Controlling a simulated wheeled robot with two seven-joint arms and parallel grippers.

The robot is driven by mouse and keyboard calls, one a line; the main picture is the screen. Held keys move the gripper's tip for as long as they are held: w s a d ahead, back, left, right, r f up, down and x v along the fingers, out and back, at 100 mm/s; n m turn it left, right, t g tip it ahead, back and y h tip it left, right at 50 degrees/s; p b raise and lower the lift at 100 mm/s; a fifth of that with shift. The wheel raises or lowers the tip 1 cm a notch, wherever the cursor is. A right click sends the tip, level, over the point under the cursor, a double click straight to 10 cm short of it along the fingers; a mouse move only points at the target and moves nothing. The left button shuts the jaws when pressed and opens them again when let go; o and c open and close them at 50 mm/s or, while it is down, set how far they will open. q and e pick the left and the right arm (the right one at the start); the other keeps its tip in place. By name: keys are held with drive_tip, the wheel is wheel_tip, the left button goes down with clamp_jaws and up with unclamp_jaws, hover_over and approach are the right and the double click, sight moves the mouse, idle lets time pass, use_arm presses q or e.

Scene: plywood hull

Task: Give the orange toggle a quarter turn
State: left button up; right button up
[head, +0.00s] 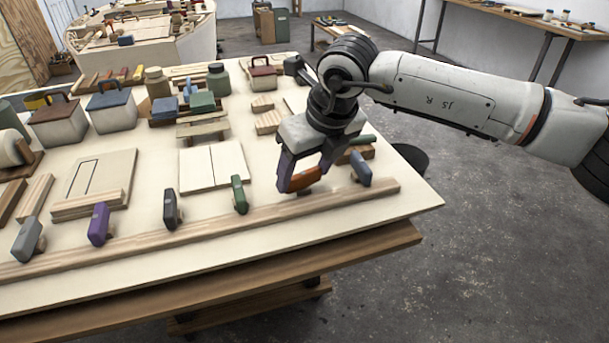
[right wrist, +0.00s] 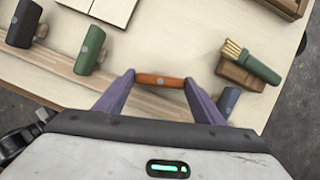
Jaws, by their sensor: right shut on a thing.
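The orange toggle (head: 305,179) sits on the long wooden rail (head: 350,194) along the table's near edge. My right gripper (head: 303,181) reaches down over it, and its two purple fingers are shut on the toggle's ends. In the right wrist view, the orange toggle (right wrist: 160,80) lies between the fingertips with its round centre showing. It points roughly along the rail, while the green toggle (head: 239,194) and the blue-grey toggle (head: 361,169) beside it stand across the rail. My left gripper is not in view.
Black (head: 171,209), purple (head: 99,224) and grey (head: 27,240) toggles stand further left on the rail. Boxes, boards and jars fill the table behind.

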drive_tip(key=shift+w+d+n+y, duration=0.1)
drive_tip(key=shift+n+y, duration=0.3)
drive_tip(key=shift+n, duration=0.5)
drive_tip(key=n+g, duration=0.1)
drive_tip(key=n, duration=0.1)
drive_tip(key=n+y, duration=0.1)
drive_tip(key=n, duration=0.1)
drive_tip(key=shift+w+r+n+g, duration=0.15)
drive_tip(key=shift+n+g, duration=0.15)
drive_tip(key=shift+g, duration=0.1)
drive_tip(key=n+g+p, duration=0.1)
drive_tip(key=n, duration=0.1)
drive_tip(key=shift+n, duration=0.4)
drive_tip(key=n+g+p, duration=0.1)
drive_tip(key=n, duration=0.2)
drive_tip(key=shift+w, duration=0.15)
drive_tip(key=shift+n+g, duration=0.4)
drive_tip(key=shift+n, duration=0.4)
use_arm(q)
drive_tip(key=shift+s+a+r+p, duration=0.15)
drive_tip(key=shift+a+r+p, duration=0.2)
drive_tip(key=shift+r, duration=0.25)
use_arm(e)
drive_tip(key=shift+w+n, duration=0.1)
drive_tip(key=shift+n, duration=0.3)
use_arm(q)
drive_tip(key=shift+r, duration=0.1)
use_arm(e)
drive_tip(key=o, duration=1.1)
drive_tip(key=shift+c, duration=0.2)
